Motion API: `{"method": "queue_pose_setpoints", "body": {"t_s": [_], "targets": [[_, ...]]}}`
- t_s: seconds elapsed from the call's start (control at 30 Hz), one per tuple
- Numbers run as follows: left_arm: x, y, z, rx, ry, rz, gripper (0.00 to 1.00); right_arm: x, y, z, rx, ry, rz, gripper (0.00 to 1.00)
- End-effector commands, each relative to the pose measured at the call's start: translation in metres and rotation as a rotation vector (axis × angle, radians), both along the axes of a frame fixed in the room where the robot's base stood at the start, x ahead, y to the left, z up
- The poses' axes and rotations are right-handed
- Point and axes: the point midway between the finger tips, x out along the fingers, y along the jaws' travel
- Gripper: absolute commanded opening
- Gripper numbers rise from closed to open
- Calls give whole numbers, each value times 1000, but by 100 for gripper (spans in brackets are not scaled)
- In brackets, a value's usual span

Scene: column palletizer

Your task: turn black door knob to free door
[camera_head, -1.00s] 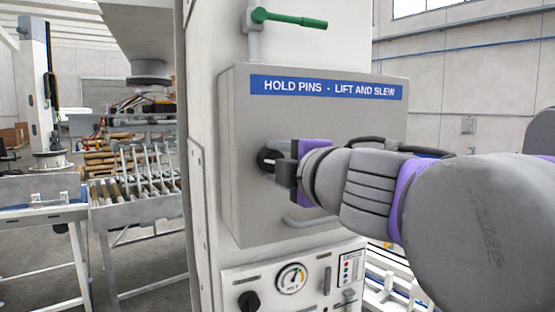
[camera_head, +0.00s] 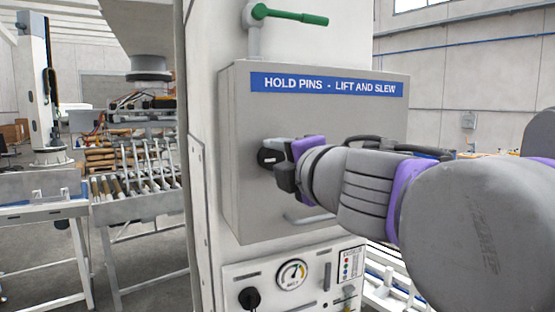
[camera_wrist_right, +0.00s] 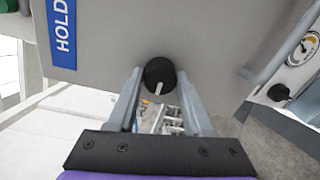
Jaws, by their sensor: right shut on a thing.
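The black door knob (camera_head: 267,158) sits on the left part of the grey box door (camera_head: 330,125), under a blue label reading "HOLD PINS - LIFT AND SLEW". My right gripper (camera_head: 278,160) reaches it from the right, its fingers shut on the knob. In the right wrist view, the knob (camera_wrist_right: 159,72) lies between the two grey fingertips (camera_wrist_right: 160,82), and a white line shows on it. The door looks flush with its box. My left gripper is not in view.
A grey handle (camera_head: 308,218) is on the door below my wrist. A green-handled lever (camera_head: 290,18) is above the box. A panel with a pressure gauge (camera_head: 291,274) and a smaller black knob (camera_head: 249,298) is below. A roller conveyor (camera_head: 140,185) stands at left.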

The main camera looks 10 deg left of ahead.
Motion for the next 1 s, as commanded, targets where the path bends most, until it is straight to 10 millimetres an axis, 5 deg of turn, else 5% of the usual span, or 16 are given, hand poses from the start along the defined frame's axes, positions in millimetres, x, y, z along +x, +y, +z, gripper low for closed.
{"method": "queue_pose_setpoints", "body": {"t_s": [0.2,0.57,1.0], "targets": [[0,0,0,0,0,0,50,0,0,0,-2,-1,0,80],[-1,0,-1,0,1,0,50,-4,-4,0,0,0,0,80],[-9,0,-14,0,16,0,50,-66,-53,2,-1,2,0,80]]}}
